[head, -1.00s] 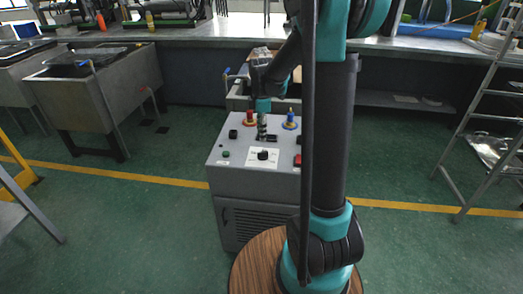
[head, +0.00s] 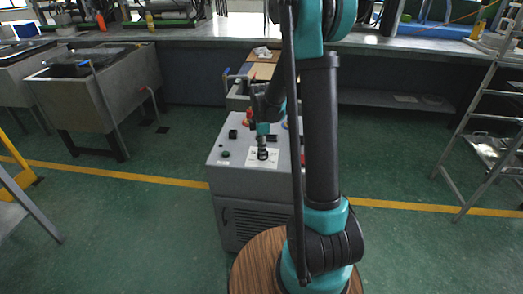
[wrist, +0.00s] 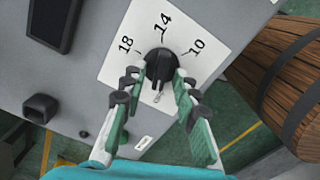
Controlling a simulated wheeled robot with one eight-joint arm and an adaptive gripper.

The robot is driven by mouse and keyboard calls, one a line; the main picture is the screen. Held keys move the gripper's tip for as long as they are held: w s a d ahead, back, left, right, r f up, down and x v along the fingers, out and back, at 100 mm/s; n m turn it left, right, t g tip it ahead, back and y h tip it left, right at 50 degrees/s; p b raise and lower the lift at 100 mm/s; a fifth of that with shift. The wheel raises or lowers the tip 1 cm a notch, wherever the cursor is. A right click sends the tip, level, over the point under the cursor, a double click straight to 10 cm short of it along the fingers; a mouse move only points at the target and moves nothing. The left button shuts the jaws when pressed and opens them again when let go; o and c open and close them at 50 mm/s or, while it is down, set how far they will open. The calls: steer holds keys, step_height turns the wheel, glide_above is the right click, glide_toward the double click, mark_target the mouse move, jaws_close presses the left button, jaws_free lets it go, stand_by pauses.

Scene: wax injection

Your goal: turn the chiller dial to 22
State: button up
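The chiller dial (wrist: 160,65) is a black round knob on a white plate (wrist: 210,22) printed with 18, 14 and 10. Other marks on the plate are hidden by the knob and fingers, and I cannot read its setting. My gripper (wrist: 157,77) is open, with one fingertip on each side of the knob; a small gap seems to show on the left, and contact on the right is unclear. In the head view my gripper (head: 262,146) is over the dial on top of the grey chiller (head: 248,187), mostly covering the knob.
A red knob (head: 248,121) is behind. My arm hides the panel's right side. A metal sink (head: 120,100) stands to the left, with clear floor between.

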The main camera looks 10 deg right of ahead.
jaws_close()
steer(key=shift+m, duration=0.3)
steer(key=m, duration=0.4)
steer(key=shift+w, duration=0.1)
steer(key=m, duration=0.5)
steer(key=shift+w+d, duration=0.1)
stand_by(0.4)
steer(key=shift+o, duration=1)
jaws_free()
steer(key=shift+r, duration=0.1)
